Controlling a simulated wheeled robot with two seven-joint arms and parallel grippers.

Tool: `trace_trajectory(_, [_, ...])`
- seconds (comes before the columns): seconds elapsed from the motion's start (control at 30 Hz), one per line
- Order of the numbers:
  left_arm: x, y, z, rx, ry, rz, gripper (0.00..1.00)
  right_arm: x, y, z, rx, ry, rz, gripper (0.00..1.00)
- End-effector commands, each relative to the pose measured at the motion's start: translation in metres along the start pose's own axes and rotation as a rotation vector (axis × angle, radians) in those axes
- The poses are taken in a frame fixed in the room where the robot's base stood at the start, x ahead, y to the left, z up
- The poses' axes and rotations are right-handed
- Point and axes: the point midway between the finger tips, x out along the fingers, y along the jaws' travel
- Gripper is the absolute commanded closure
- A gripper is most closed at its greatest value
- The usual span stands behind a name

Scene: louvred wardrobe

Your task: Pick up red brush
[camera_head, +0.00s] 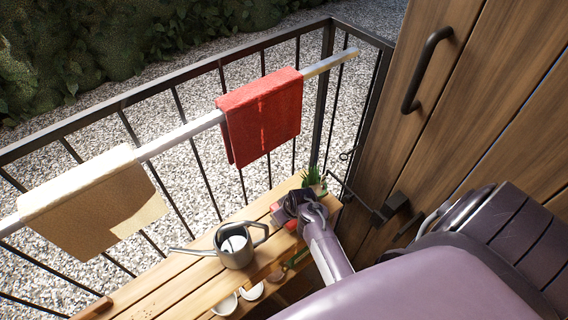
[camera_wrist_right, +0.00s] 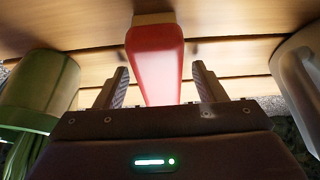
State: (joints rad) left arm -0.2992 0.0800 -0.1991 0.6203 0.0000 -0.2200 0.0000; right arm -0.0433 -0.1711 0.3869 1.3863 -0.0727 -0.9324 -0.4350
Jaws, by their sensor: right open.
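The red brush (camera_wrist_right: 155,62) lies on the wooden bench. In the right wrist view it runs between the two fingers of my right gripper (camera_wrist_right: 162,85), with a gap on each side. My right gripper is open around it. In the head view my right gripper (camera_head: 300,207) is over the right end of the bench and covers most of the brush; a small red part (camera_head: 278,214) shows beside it. My left gripper is not in view.
A grey watering can (camera_head: 235,245) stands left of my gripper on the wooden bench (camera_head: 165,285). A potted plant (camera_head: 313,180) stands close behind it. White bowls (camera_head: 252,292) sit lower down. A railing with hanging red (camera_head: 262,115) and cream (camera_head: 95,200) towels runs behind.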

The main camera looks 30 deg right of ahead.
Motion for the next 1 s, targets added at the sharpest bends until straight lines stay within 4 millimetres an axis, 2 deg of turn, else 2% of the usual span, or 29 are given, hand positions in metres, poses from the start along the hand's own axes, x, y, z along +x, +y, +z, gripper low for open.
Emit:
trace_trajectory(0.5, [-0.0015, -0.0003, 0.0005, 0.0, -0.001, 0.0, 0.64, 0.0035, 0.0002, 0.0013, -0.001, 0.0, 0.0, 0.36])
trace_trajectory(0.9, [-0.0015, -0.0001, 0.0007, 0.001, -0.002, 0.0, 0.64, 0.0035, 0.0001, 0.0014, 0.0, 0.0, 0.0, 0.87])
trace_trajectory(1.0, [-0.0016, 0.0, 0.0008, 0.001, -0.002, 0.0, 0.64, 0.0033, 0.0002, 0.0011, 0.0, 0.001, 0.0, 0.87])
